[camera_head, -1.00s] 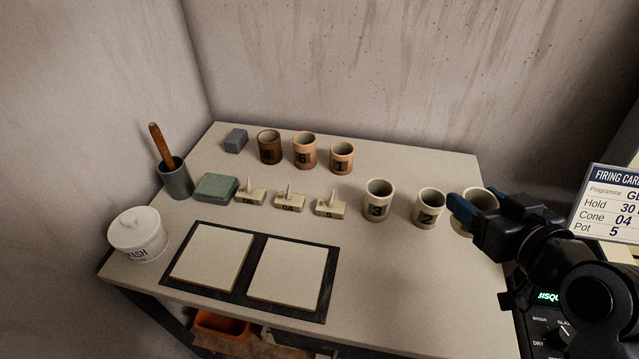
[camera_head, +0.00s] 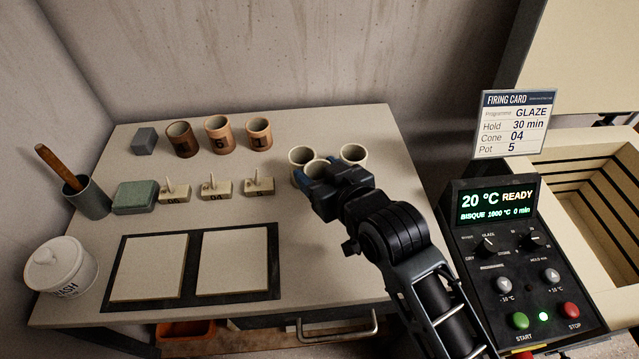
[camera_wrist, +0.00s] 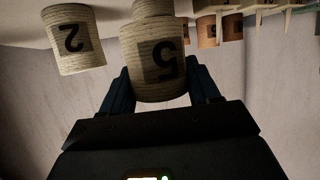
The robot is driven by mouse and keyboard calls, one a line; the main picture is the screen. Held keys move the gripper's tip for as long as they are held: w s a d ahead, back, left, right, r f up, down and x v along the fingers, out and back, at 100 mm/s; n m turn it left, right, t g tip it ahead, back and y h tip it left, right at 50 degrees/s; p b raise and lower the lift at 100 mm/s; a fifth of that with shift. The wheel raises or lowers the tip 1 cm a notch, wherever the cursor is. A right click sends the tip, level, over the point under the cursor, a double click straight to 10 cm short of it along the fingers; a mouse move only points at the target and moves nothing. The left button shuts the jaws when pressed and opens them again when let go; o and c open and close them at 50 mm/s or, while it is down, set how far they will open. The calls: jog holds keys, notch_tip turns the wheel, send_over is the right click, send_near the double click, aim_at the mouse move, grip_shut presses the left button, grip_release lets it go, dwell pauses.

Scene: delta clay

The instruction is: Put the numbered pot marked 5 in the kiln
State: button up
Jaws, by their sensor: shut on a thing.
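My gripper (camera_head: 322,186) is shut on the cream pot marked 5 (camera_head: 316,170), over the right part of the table. In the wrist view the pot marked 5 (camera_wrist: 155,62) sits between the fingers, its number inverted. The pot marked 2 (camera_wrist: 74,40) stands apart to its left there. In the head view the pot marked 2 (camera_head: 353,154) is right of the held pot, and the pot marked 3 (camera_head: 301,156) is just behind it, partly hidden. The kiln (camera_head: 545,190) is at the right, its slatted chamber open and empty where visible.
The firing card (camera_head: 515,124) stands at the kiln's left, above the control panel (camera_head: 500,208). Brown pots (camera_head: 219,133), cone stands (camera_head: 215,190), a green sponge (camera_head: 135,197) and two pale tiles (camera_head: 150,267) occupy the table (camera_head: 300,120). The table's right front is largely clear.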

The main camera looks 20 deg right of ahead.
jog(key=shift+f, duration=1.95)
jog(key=shift+f, duration=0.1)
jog(key=o, duration=1.1)
jog(key=shift+s, duration=0.15)
jog(key=v, duration=1.1)
jog(key=shift+s+r, duration=0.3)
jog(key=shift+r, duration=0.05)
jog(key=shift+d, duration=0.1)
